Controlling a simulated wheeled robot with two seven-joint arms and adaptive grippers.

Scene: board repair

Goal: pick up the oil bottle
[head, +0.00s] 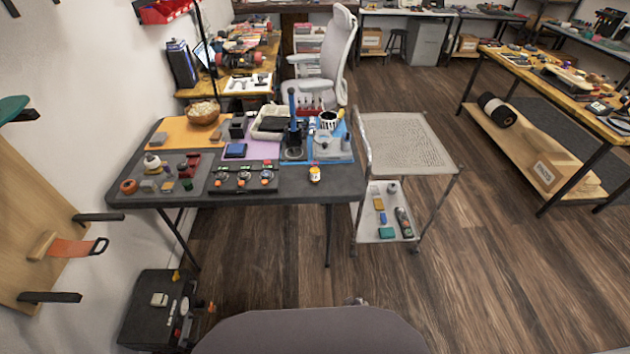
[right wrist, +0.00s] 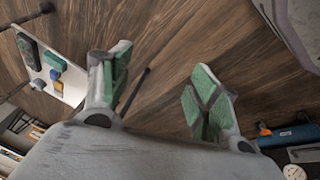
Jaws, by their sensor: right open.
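No bottle in view is clearly marked as oil. A small white and yellow container (head: 315,174) stands at that table's front edge. A dark bottle-like item (head: 404,222) lies on the cart's lower shelf. My right gripper (right wrist: 160,68) is open, with green pads and nothing between its fingers, above the wooden floor. It is apart from all of these. My left gripper is in neither view.
The dark table (head: 285,186) holds mats, a wooden bowl (head: 202,112) and many small parts. The cart (head: 408,170) stands at its right, with an empty top. The floor (head: 500,285) at right is clear.

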